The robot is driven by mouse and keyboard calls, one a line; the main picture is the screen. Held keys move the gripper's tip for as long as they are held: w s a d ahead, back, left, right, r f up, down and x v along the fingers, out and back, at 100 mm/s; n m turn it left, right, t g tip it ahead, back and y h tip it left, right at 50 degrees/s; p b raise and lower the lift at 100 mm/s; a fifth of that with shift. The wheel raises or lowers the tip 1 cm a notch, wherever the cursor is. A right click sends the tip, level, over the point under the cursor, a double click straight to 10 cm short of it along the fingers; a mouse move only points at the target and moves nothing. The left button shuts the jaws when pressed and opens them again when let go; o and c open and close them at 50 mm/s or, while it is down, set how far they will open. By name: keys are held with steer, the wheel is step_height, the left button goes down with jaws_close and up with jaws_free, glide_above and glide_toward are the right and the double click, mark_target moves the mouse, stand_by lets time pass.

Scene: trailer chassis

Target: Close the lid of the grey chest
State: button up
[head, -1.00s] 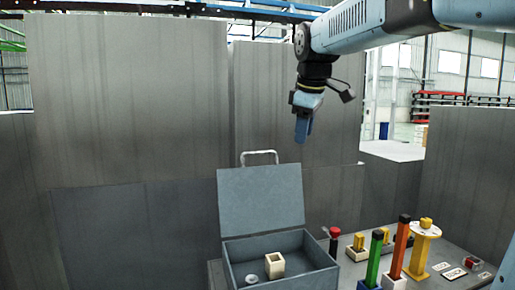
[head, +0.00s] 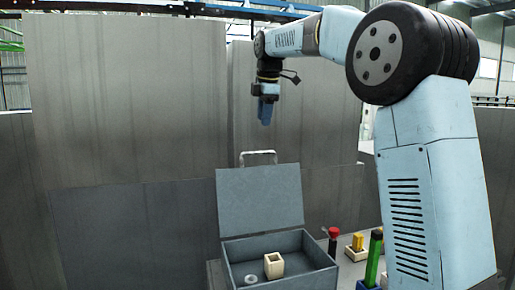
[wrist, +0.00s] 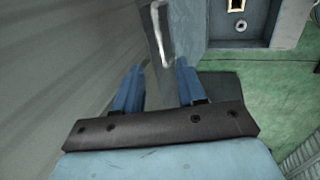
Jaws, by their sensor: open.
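The grey chest (head: 318,262) stands on the table with its lid (head: 260,200) raised upright at the back. A pale metal handle (head: 258,153) sits on the lid's top edge. Inside the chest are a cream square block with a hollow (head: 273,265) and a pale ring (head: 251,280). My gripper (head: 265,112) hangs fingers down above the lid, apart from the handle. In the wrist view, my gripper (wrist: 157,80) shows two blue fingers spread open with nothing between them. The handle (wrist: 161,32) lies beyond the fingertips there, and the chest's inside shows at the upper right.
Right of the chest are a red-topped black post (head: 333,240), a yellow piece in a white holder (head: 357,245) and a green stick (head: 373,258). My arm hides the table further right. Tall grey panels (head: 125,90) stand close behind the lid.

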mark_target(260, 152)
steer(key=x, duration=1.1)
steer(key=shift+w+f, duration=0.1)
steer(key=shift+f, duration=0.3)
steer(key=shift+c, duration=0.3)
jaws_close()
